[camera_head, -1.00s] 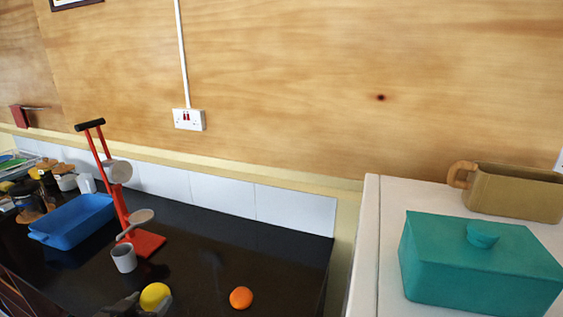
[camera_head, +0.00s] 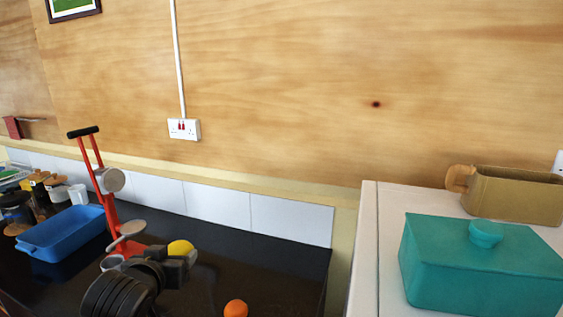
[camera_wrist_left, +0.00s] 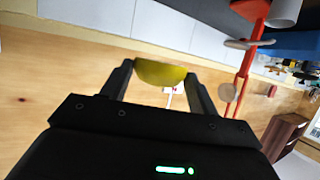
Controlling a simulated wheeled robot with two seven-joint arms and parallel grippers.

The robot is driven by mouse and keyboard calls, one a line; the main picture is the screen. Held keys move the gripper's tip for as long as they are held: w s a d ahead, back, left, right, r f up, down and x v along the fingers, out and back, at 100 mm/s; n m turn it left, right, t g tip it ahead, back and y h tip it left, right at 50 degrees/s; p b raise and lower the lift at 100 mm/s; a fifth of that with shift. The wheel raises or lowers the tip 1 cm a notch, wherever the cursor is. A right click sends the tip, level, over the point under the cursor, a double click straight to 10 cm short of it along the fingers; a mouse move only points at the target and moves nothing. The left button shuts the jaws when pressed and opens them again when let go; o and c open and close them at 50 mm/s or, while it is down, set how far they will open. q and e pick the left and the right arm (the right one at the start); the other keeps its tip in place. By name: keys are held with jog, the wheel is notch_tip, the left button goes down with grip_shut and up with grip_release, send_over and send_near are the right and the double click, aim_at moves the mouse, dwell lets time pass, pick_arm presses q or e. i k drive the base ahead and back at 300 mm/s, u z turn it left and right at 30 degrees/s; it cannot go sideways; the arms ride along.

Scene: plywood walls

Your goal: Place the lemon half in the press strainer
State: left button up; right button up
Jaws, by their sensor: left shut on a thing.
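The yellow lemon half (camera_head: 181,247) is held by my left gripper (camera_head: 178,258), raised above the dark counter. In the left wrist view the lemon half (camera_wrist_left: 160,72) sits between the two fingers of the left gripper (camera_wrist_left: 160,84). The red press (camera_head: 108,205) stands to the left of the gripper, with a black handle bar at the top. Its pale strainer (camera_head: 126,231) juts out low on the press, left of the lemon half and apart from it. My right gripper is not in view.
An orange (camera_head: 235,309) lies on the counter at the bottom. A blue tray (camera_head: 62,234) is left of the press, with several jars further left. A white unit at right bears a teal lidded box (camera_head: 480,265) and a tan container (camera_head: 515,197). The counter's back right is clear.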

aim_at(134, 227)
jog(key=k, duration=0.5)
jog(key=u, duration=2.45)
jog(key=i, duration=1.9)
jog(key=z, duration=2.85)
jog(key=i, duration=0.5)
jog(key=z, duration=0.15)
